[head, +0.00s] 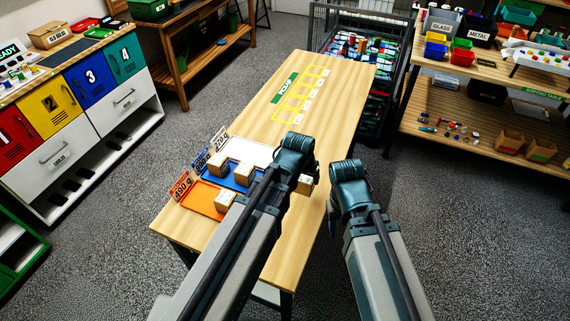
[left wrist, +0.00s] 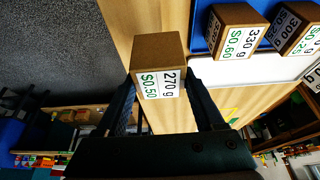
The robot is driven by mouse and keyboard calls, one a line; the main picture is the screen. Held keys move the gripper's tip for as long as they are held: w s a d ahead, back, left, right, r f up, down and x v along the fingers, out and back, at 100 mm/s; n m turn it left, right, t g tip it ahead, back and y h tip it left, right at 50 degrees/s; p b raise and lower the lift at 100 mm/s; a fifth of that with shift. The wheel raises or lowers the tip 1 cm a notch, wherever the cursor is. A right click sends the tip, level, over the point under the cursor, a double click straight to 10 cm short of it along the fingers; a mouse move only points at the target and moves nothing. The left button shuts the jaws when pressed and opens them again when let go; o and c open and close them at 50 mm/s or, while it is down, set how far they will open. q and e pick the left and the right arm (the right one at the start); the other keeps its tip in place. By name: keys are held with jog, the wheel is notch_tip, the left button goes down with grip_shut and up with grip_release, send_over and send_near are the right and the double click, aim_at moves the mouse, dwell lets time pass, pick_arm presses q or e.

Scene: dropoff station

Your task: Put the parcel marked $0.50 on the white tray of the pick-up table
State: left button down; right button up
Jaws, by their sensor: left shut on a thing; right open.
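The parcel marked $0.50 and 270 g (left wrist: 160,84) is a small brown box between the fingers of my left gripper (head: 296,152), which is shut on it. In the head view the parcel (head: 306,184) shows beside the left arm, over the right side of the pick-up table (head: 334,82). The white tray (head: 252,151) lies to its left, partly hidden by my arm; the visible part is bare. The tray's edge (left wrist: 255,69) also shows right of the parcel in the left wrist view. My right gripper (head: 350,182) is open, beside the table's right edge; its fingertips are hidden.
A blue tray (head: 231,182) with two parcels and an orange tray (head: 195,199) with one lie nearer. Weight signs (head: 181,188) stand along their left side. Farther up the table are a green label (head: 285,87) and yellow outlines. A wire cage (head: 367,22) stands beyond.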

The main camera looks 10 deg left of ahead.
pick_arm(q)
jog(key=w+a, duration=0.2)
jog(key=w, duration=0.1)
jog(key=w+a+f+b, duration=0.1)
jog(key=w+a, duration=0.1)
jog(key=w, duration=0.2)
jog(key=w+a, duration=0.3)
jog(key=w, duration=0.1)
jog(key=shift+w+f, duration=0.15)
jog(key=shift+w, duration=0.1)
jog(key=shift+w+a, duration=0.1)
jog(key=shift+w, duration=0.15)
jog(key=shift+w+a+f+b, duration=0.1)
jog(key=shift+w+a+b, duration=0.1)
jog(key=shift+w+a, duration=0.3)
jog(key=shift+w+a+f+b, duration=0.1)
jog(key=shift+w+a+b, duration=0.05)
jog(key=shift+w, duration=0.5)
jog(key=f+b, duration=0.3)
jog(key=shift+s+d+f, duration=0.1)
jog(key=shift+s+f, duration=0.05)
jog(key=shift+s, duration=0.15)
jog(key=shift+f+b, duration=0.2)
jog(key=shift+b, duration=0.2)
grip_release()
jog(key=shift+r, duration=0.1)
